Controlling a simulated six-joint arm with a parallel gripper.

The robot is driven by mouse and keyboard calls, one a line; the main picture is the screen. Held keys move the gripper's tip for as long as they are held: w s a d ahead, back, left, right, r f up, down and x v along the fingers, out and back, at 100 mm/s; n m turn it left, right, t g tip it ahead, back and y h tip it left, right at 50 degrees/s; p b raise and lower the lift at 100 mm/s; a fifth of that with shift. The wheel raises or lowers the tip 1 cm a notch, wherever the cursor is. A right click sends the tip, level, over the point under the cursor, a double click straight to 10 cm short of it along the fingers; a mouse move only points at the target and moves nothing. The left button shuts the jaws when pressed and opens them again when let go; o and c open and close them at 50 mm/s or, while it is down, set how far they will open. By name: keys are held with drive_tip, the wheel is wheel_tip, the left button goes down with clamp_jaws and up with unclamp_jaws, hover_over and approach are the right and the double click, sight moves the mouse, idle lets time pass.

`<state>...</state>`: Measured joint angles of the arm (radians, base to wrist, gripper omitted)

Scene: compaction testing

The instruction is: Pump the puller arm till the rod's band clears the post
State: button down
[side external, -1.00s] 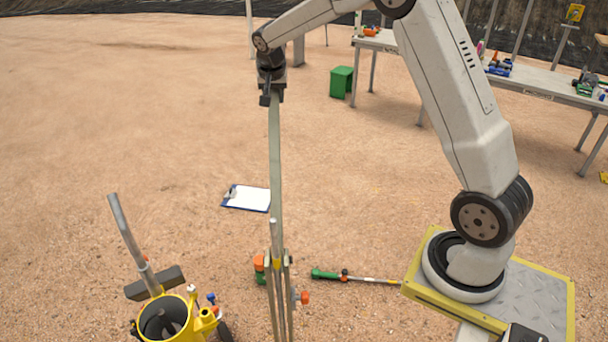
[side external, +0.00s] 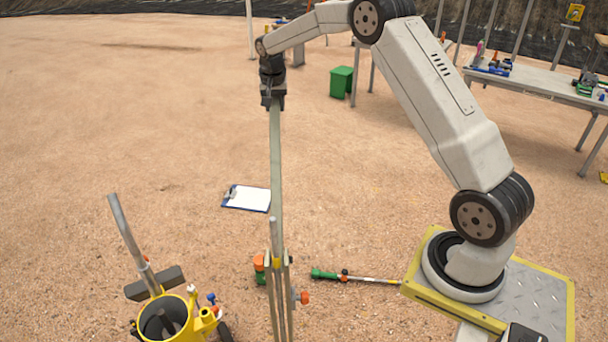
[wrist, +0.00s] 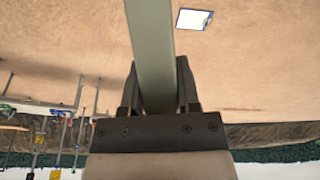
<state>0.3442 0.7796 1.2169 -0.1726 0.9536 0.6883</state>
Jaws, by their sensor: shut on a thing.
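My gripper (side external: 272,98) is shut on the upper end of the puller arm (side external: 275,160), a long grey-green bar standing nearly upright. In the wrist view the puller arm (wrist: 152,45) runs between the two dark fingers of my gripper (wrist: 160,90). The bar's lower end meets the puller's frame, with thin upright legs (side external: 287,305) at the bottom of the side view. A grey rod (side external: 275,233) with a yellow band (side external: 276,262) stands at the frame's top. I cannot tell the post apart from the legs, nor whether the band is clear of it.
A clipboard (side external: 247,198) lies on the dirt behind the puller. A green-handled tool (side external: 350,277) lies to its right. A yellow container (side external: 165,322) stands at the lower left. A green bin (side external: 341,81) and tables (side external: 545,78) stand at the back. Open dirt lies to the left.

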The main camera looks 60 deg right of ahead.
drive_tip(key=w+d+f+g+y, duration=0.1)
drive_tip(key=w+d+f+y, duration=0.1)
drive_tip(key=f, duration=0.5)
drive_tip(key=shift+w+d+f, duration=0.35)
drive_tip(key=shift+w+d, duration=0.3)
drive_tip(key=shift+d, duration=0.5)
drive_tip(key=shift+c, duration=1.6)
unclamp_jaws()
drive_tip(key=shift+s, duration=0.1)
drive_tip(key=shift+r, duration=0.1)
wheel_tip(320, 180, up, 8)
drive_tip(key=shift+f, duration=0.25)
